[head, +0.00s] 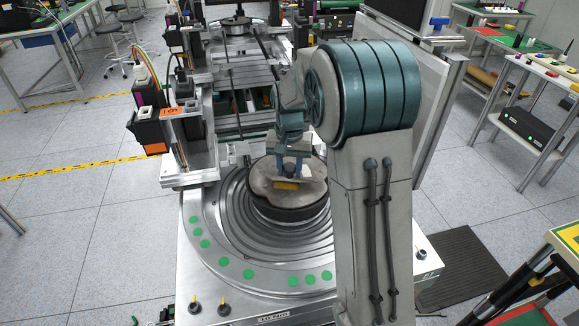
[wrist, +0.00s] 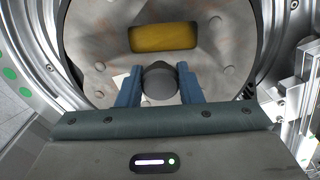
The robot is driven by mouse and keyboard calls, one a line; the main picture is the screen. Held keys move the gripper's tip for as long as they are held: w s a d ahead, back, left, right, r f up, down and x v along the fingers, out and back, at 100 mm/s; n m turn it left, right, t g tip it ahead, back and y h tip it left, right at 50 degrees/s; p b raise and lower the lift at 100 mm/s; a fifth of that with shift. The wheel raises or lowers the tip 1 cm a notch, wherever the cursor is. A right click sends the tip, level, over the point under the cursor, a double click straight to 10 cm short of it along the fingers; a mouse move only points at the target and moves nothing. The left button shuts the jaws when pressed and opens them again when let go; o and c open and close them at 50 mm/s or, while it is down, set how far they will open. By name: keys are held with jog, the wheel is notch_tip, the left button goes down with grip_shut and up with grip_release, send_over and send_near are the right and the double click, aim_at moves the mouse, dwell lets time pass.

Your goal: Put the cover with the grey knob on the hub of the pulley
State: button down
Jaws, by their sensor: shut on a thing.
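The cover (head: 260,180) is a wide grey, stained disc with a yellow rectangular patch. My gripper (head: 291,173) is over it, a little behind the patch. In the wrist view the cover (wrist: 108,62) fills the upper middle, and its round grey knob (wrist: 160,85) stands between the two blue fingers of my gripper (wrist: 160,80), shut on it. In the head view the fingers hide most of the knob. A dark round body (head: 285,213), perhaps the pulley, shows directly under the cover's front edge. The hub is hidden, and I cannot tell whether the cover touches what is beneath.
A ringed metal turntable (head: 225,250) with green dots surrounds the dark body. A metal frame with an orange-labelled unit (head: 172,112) stands at the left. Another round part (head: 237,25) sits at the far end of the frame. Black knobs stand along the front edge.

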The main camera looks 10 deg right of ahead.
jog(key=shift+f, duration=0.25)
jog(key=c, duration=0.9)
grip_release()
notch_tip(320, 180, up, 14)
jog(key=shift+f+b, duration=0.1)
jog(key=shift+b, duration=0.5)
jog(key=s+f+n+t, duration=0.1)
jog(key=s+f, duration=0.1)
jog(key=s, duration=0.6)
jog(key=s+f+n+t, duration=0.1)
jog(key=s+f, duration=0.1)
jog(key=s, duration=0.7)
jog(key=s+f+n+t, duration=0.1)
jog(key=s+f+n, duration=0.1)
jog(key=s, duration=0.7)
jog(key=shift+f, duration=0.25)
